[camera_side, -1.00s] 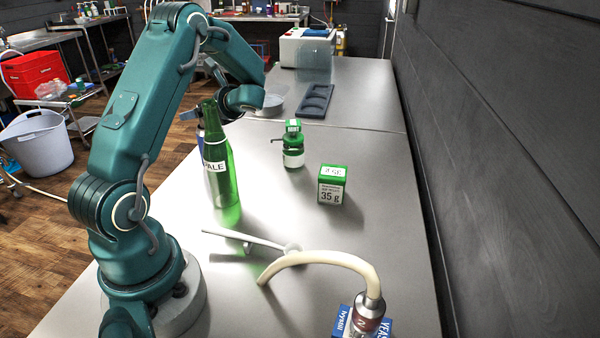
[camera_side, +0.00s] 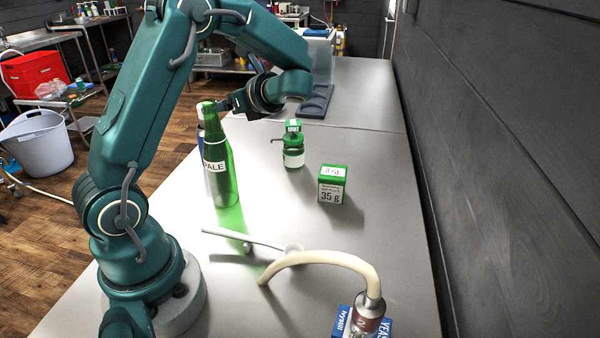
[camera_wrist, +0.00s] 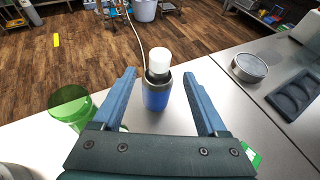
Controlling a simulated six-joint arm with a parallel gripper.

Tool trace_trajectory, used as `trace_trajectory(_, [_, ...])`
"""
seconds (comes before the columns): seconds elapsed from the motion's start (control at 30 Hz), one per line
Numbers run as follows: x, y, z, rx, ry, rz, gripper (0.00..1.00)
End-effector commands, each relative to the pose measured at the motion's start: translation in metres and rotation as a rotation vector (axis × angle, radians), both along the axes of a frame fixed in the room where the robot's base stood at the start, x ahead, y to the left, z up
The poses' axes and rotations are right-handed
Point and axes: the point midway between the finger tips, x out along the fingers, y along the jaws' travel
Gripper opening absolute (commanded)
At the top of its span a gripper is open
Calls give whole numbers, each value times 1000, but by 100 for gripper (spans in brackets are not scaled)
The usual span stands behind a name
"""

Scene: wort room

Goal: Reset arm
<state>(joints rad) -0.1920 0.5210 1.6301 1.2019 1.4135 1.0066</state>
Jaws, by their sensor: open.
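My gripper (camera_wrist: 160,98) is open and empty in the wrist view, its two blue-grey fingers spread apart. Beyond and between the fingertips stands a blue bottle with a white cap (camera_wrist: 157,92); I cannot tell its exact gap to the fingers. In the side view my gripper (camera_side: 228,103) is near the neck of a green bottle labelled PALE (camera_side: 222,170), which stands upright on the bench. The blue bottle is mostly hidden behind the green one there. In the wrist view the green bottle (camera_wrist: 70,104) is left of the fingers.
A green-capped pump bottle (camera_side: 293,150) and a green 35 g box (camera_side: 332,184) stand right of the green bottle. A white spoon-like tool (camera_side: 245,239) and a cream hose (camera_side: 325,259) lie nearer. A dark tray (camera_side: 316,103) is farther back. The right bench side is clear.

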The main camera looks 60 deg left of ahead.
Motion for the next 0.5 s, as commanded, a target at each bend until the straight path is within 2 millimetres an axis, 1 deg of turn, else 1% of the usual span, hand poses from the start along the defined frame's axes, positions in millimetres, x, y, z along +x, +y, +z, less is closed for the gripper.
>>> trace_trajectory(0.17, [0, -1, 0, -3, -18, 6, 75])
trace_trajectory(0.27, [2, -7, 2, -26, -119, 36, 75])
trace_trajectory(0.37, [7, -22, 7, -78, -331, 105, 75])
trace_trajectory(0.4, [10, -31, 10, -107, -438, 144, 75])
trace_trajectory(0.5, [14, -55, 15, -197, -669, 235, 75])
